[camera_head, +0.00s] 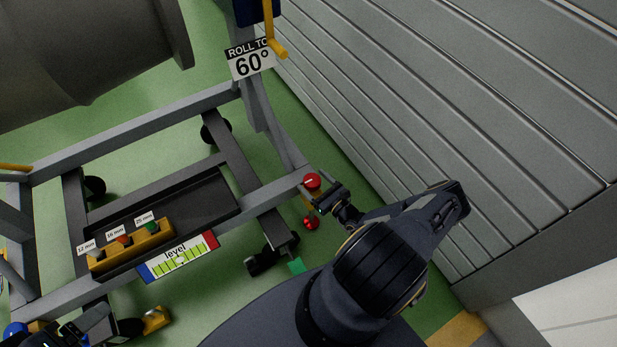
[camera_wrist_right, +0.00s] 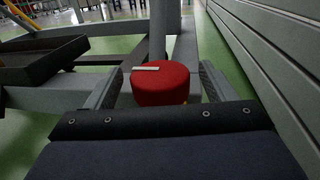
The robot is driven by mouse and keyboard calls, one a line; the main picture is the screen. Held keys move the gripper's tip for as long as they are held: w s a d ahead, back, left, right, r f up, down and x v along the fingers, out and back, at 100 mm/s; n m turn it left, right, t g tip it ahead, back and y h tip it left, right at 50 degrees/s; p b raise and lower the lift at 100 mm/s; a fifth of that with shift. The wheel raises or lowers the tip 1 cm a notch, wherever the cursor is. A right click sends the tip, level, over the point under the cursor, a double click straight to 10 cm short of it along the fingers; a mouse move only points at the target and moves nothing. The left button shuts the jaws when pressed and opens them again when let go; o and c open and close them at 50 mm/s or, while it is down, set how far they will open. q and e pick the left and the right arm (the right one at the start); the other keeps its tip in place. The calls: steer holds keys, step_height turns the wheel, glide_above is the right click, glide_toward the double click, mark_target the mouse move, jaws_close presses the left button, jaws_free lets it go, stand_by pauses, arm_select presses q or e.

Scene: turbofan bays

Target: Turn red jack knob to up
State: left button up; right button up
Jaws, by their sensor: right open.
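The red jack knob (camera_head: 312,181) is at the right front corner of the grey stand. In the right wrist view the red knob (camera_wrist_right: 160,86) is a round cap with a white line on top, lying crosswise in the picture. My right gripper (camera_head: 318,196) is at the knob. In the wrist view its two fingers (camera_wrist_right: 160,90) are open, one on each side of the knob, with small gaps visible. A dark shape at the lower left edge (camera_head: 85,325) looks like my left gripper; its jaws are unclear.
A level gauge (camera_head: 178,258) sits on the stand's front rail. A yellow socket block (camera_head: 130,246) with several coloured plugs stands on the dark tray (camera_head: 195,203). A "ROLL TO 60°" sign (camera_head: 250,60) is above. A ribbed grey wall (camera_head: 440,90) runs close on the right.

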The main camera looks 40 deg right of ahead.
mark_target(308, 176)
steer(key=shift+w+a, duration=0.15)
steer(key=shift+w, duration=1.45)
steer(key=shift+c, duration=0.5)
steer(key=c, duration=0.9)
steer(key=shift+f+n+y+b, duration=0.2)
steer(key=shift+n+y+b, duration=0.4)
steer(key=shift+y+b, duration=0.5)
steer(key=n+g+y+b, duration=0.4)
steer(key=b, duration=0.2)
steer(key=a+n+g+y+b, duration=0.1)
steer(key=n+g+y+b, duration=0.3)
steer(key=y+b, duration=0.1)
steer(key=s+n+g+y+b, duration=0.1)
steer(key=n+g+y+b, duration=0.3)
steer(key=b, duration=0.3)
steer(key=shift+s+a+f+y, duration=0.1)
steer(key=shift+a+f+y, duration=0.05)
steer(key=shift+a+y, duration=0.15)
steer(key=n+g, duration=0.1)
steer(key=g, duration=0.1)
steer(key=n+g+b, duration=0.1)
steer(key=shift+s+r+n+g+y+b, duration=0.2)
steer(key=shift+n+g+y+b, duration=0.1)
steer(key=shift+g+y, duration=0.1)
steer(key=shift+s+r+n+g, duration=0.1)
steer(key=shift+s+n+g, duration=0.1)
steer(key=shift+n+g, duration=1.2)
steer(key=shift+g, duration=0.6)
